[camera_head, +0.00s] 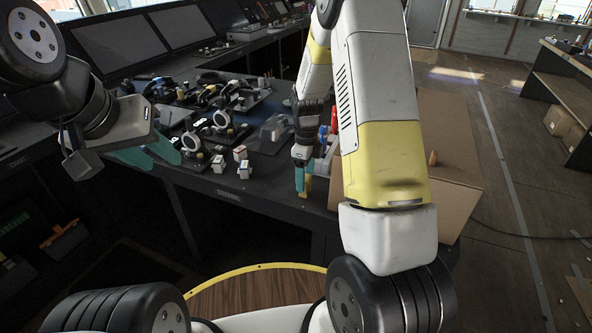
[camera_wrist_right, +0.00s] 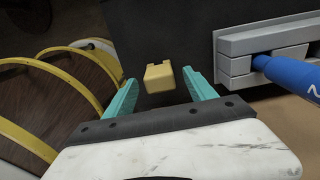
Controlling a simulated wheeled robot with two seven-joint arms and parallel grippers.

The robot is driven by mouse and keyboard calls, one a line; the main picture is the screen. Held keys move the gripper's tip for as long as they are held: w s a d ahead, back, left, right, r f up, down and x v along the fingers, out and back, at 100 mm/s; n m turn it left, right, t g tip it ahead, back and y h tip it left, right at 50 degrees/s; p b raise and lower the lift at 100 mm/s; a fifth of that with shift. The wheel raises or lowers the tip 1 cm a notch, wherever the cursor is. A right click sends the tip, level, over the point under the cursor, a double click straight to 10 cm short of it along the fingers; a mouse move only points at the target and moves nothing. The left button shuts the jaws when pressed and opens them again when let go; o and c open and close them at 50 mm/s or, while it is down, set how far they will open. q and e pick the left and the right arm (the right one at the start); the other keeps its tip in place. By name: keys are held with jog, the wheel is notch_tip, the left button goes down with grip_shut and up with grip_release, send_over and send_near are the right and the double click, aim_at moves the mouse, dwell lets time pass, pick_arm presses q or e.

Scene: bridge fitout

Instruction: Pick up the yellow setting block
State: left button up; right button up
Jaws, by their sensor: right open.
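The yellow setting block (camera_wrist_right: 158,77) shows in the right wrist view between and slightly beyond the two teal fingertips, with a small notch in its top edge. In the head view a small part of the block (camera_head: 307,185) shows beside the teal finger, at the front edge of the dark console. My right gripper (camera_head: 300,180) points down there. In its wrist view the right gripper (camera_wrist_right: 157,90) is open, its fingers on either side of the block with gaps visible. My left gripper (camera_head: 148,155) is open and empty over the left of the console.
A grey slotted block (camera_wrist_right: 240,65) with a blue marker (camera_wrist_right: 292,72) is right of the yellow block in the wrist view. Dark controls (camera_head: 220,120) and small blocks (camera_head: 219,163) crowd the console (camera_head: 235,190).

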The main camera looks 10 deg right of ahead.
jog(key=shift+f, duration=0.35)
grip_shut()
jog(key=shift+r, duration=0.15)
